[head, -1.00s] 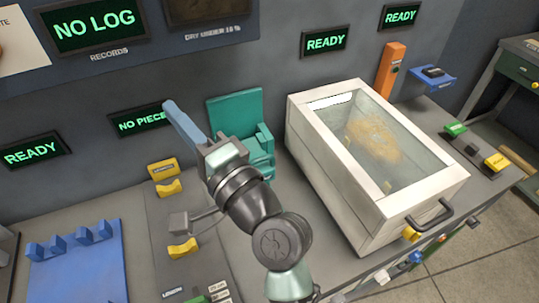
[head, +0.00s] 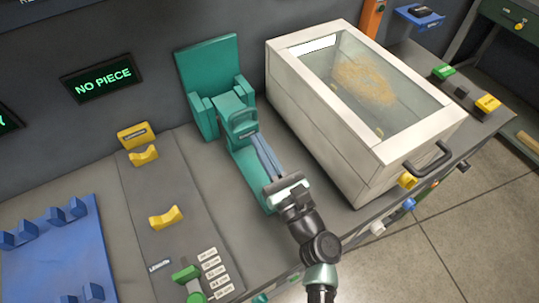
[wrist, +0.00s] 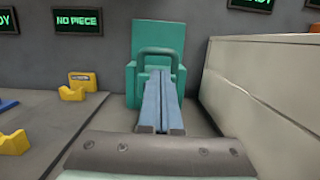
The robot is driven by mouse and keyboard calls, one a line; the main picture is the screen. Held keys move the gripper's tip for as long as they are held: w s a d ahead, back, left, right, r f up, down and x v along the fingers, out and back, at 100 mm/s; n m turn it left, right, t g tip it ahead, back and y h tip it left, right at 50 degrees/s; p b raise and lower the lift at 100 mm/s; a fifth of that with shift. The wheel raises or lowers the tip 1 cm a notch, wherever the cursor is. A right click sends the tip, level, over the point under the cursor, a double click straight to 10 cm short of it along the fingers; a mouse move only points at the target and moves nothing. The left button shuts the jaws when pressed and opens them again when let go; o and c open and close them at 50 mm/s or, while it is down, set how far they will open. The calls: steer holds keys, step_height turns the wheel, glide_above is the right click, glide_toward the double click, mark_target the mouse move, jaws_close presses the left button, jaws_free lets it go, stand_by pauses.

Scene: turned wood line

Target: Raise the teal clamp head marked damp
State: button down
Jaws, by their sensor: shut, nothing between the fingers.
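The teal clamp (head: 206,70) stands against the back wall, with a tall back plate and two side posts. Its teal clamp head (head: 230,104) sits low between the posts and carries a loop handle at the front. The handle (wrist: 145,58) shows as an upright arch in the wrist view. A small label near the handle is too small to read. My gripper (head: 257,139) is shut and empty, its blue fingers side by side. Its tips (wrist: 165,76) are at the handle, overlapping its opening in the wrist view; I cannot tell whether they touch it.
A white-framed box with a clear top (head: 285,95) stands close on the right. To the left are yellow V-rests (head: 166,218) on a grey strip, a green slider (head: 187,275) and a blue rack (head: 60,255). A wall screen (head: 103,79) reads NO PIECE.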

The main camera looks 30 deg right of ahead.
steer(key=shift+w+a+r, duration=0.1)
steer(key=shift+w+r, duration=0.1)
steer(key=shift+w, duration=0.8)
steer(key=shift+w+r, duration=0.2)
steer(key=shift+w, duration=0.8)
steer(key=shift+r+p, duration=0.15)
steer(key=shift+p, duration=0.25)
steer(key=shift+r+g+p, duration=0.3)
steer(key=shift+r+p, duration=0.15)
steer(key=shift+p, duration=0.6)
